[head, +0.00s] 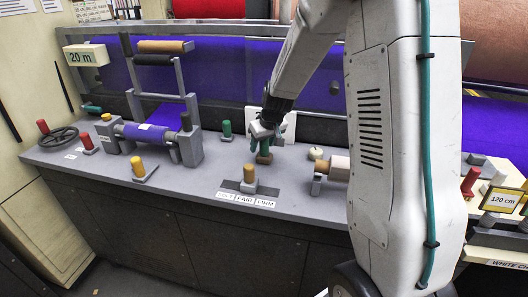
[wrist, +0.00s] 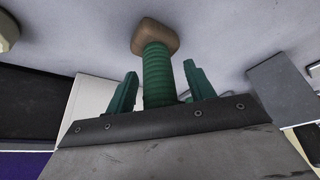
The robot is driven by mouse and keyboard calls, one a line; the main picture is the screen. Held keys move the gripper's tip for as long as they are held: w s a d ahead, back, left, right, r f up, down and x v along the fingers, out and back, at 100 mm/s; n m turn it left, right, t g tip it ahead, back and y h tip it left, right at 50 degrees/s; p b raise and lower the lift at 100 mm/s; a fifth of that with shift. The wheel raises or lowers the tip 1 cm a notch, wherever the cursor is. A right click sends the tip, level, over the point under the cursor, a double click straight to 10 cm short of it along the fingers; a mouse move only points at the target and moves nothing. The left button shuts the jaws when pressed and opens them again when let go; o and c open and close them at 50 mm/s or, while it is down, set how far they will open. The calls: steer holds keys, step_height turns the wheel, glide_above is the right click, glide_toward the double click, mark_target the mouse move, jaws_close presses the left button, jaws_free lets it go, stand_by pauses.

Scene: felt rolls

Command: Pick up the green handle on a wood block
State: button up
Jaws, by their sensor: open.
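The green ribbed handle (wrist: 157,80) rises from a rounded wood block (wrist: 155,37) in the wrist view. My gripper (wrist: 160,70) is open, with one teal finger on each side of the handle and a visible gap on both sides. In the head view my gripper (head: 265,142) points down over the wood block (head: 264,158), which rests on the grey bench top. There the handle is hard to tell apart from the fingers.
A green peg (head: 226,130) on a grey base stands to the left. A pale roll on a stand (head: 338,168) lies to the right. A white panel (head: 270,124) stands behind my gripper.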

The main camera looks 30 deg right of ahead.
jaws_close()
steer(key=shift+r, duration=0.8)
step_height(320, 180, up, 2)
steer(key=shift+r, duration=0.15)
steer(key=s+r, duration=0.1)
steer(key=s, duration=1.5)
steer(key=shift+r, duration=0.1)
steer(key=c, duration=0.9)
jaws_free()
jaws_close()
